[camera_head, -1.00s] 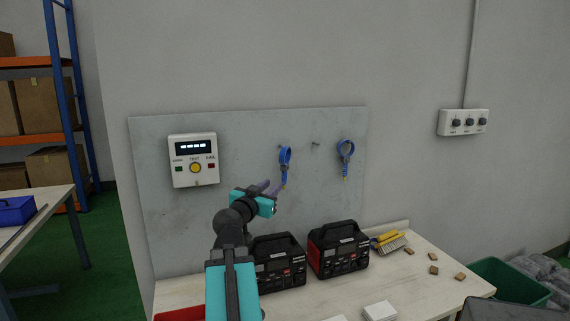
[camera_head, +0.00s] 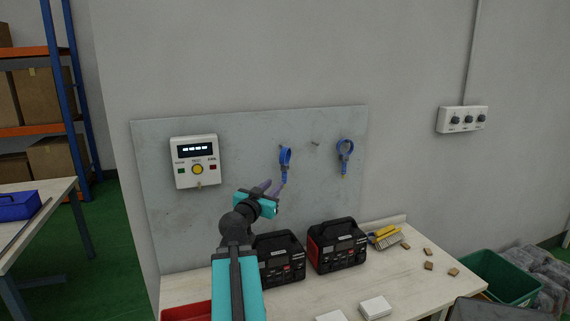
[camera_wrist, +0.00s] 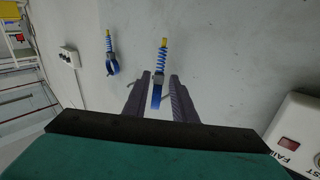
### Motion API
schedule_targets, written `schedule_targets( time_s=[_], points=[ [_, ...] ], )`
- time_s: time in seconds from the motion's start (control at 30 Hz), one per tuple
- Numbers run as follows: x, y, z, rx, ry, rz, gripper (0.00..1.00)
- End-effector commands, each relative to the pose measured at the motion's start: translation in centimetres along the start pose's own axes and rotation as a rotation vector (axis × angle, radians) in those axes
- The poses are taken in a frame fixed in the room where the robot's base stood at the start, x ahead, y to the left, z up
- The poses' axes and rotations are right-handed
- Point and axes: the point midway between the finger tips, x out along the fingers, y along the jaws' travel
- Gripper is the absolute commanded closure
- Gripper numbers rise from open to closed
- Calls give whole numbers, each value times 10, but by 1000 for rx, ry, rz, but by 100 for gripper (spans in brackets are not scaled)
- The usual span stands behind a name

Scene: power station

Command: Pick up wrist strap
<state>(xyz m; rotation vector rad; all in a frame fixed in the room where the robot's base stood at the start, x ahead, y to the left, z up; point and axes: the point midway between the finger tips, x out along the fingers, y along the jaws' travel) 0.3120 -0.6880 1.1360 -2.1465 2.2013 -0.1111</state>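Two blue wrist straps hang on the grey wall panel (camera_head: 230,165). The left wrist strap (camera_head: 285,158) is right by my gripper (camera_head: 273,187), which reaches toward it from below left. The right wrist strap (camera_head: 345,152) hangs farther along, apart from my gripper. In the wrist view, the nearer strap (camera_wrist: 158,92) has its loop between the two fingers of my gripper (camera_wrist: 159,92), with its coiled cord beyond the tips. A gap shows between the fingers, so they look open. The other strap (camera_wrist: 110,58) is to the left there.
A white tester box (camera_head: 196,162) is on the panel, left of my gripper. Two black-and-red power units (camera_head: 337,246) stand on the workbench (camera_head: 425,285) below, with a yellow-handled brush (camera_head: 387,237). An empty peg (camera_head: 316,143) sits between the straps.

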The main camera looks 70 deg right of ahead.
Motion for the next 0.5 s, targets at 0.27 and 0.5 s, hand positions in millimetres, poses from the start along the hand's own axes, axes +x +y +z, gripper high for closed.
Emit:
schedule_targets(
  time_s=[0.27,0.5],
  points=[
    [2,0,-2,-1,-5,-4,75],
    [9,0,-3,-2,-4,-3,75]
  ],
)
